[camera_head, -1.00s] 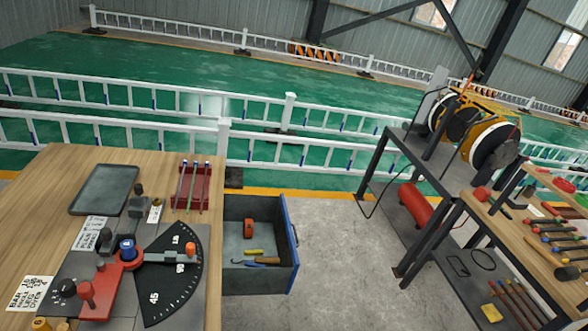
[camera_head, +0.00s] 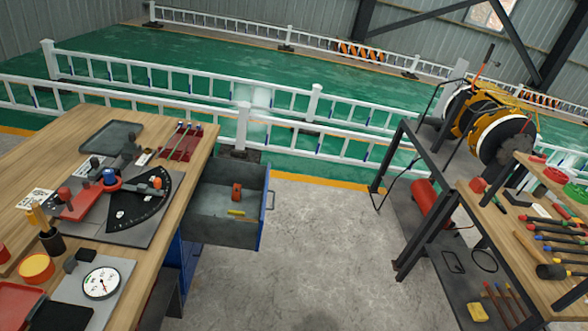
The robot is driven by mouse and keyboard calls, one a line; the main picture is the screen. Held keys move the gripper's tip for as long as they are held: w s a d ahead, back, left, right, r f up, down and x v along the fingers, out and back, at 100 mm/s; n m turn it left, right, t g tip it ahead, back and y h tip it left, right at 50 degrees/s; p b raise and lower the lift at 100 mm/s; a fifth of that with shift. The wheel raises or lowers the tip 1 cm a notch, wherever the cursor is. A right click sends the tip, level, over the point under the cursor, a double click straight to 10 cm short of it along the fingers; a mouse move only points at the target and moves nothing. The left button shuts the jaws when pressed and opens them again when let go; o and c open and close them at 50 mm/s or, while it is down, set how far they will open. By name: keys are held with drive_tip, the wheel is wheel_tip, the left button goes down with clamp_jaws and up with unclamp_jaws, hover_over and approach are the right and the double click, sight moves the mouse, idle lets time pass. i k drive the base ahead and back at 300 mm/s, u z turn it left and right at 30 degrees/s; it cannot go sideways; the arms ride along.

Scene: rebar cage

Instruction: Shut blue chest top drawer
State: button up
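The blue chest (camera_head: 189,250) stands under the right side of the wooden workbench. Its top drawer (camera_head: 225,218) is pulled out to the right, past the bench edge. The drawer has a grey inside and a blue front (camera_head: 265,215) with a handle (camera_head: 271,200) on its outer face. A small orange-red item (camera_head: 236,191) and a yellow-handled tool (camera_head: 237,213) lie inside; the near wall hides part of the drawer floor. My gripper is not in view.
The workbench (camera_head: 155,215) holds an angle gauge (camera_head: 140,208), a dial gauge (camera_head: 101,283) and trays. Open concrete floor (camera_head: 320,260) lies right of the drawer. A dark rack (camera_head: 410,225) and a tool table (camera_head: 540,245) stand at the right. White railings (camera_head: 330,140) run behind.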

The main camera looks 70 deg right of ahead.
sight(212, 195)
drive_tip(key=z, duration=0.1)
drive_tip(key=k, duration=0.25)
drive_tip(key=z, duration=1.45)
drive_tip(key=i, duration=1)
drive_tip(key=u, duration=0.1)
drive_tip(key=k, duration=0.55)
drive_tip(key=z, duration=0.25)
drive_tip(key=i, duration=1.2)
drive_tip(key=u, duration=0.3)
